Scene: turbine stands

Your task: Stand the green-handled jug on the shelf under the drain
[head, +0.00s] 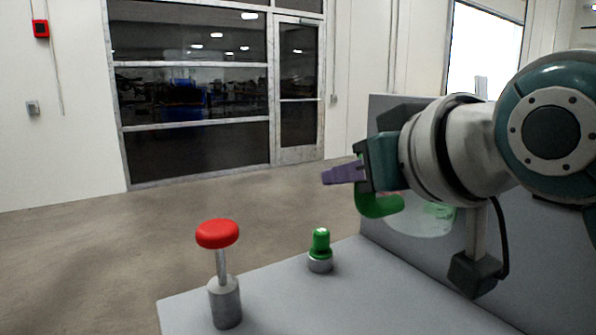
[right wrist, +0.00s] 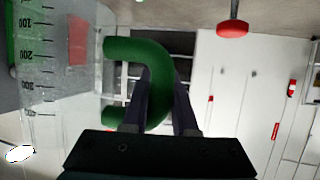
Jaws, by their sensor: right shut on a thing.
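The jug is clear, with black measuring marks (right wrist: 38,55) on its wall in the right wrist view and a green handle (right wrist: 150,50). My right gripper (right wrist: 163,88) is shut on that handle, its purple fingers on either side of it. In the head view the right gripper (head: 343,174) holds the jug by its green handle (head: 380,206). The clear body (head: 425,222) shows faintly below and behind my wrist, in front of the grey upright panel (head: 385,112). My arm hides most of it. I cannot make out the drain or the shelf. My left gripper is out of view.
A grey stand top (head: 275,290) lies below. A red mushroom knob (head: 217,235) on a metal stem rises at its left edge. A short green knob (head: 320,243) stands near the back edge. Open floor (head: 100,255) lies beyond, with a glazed wall and door behind.

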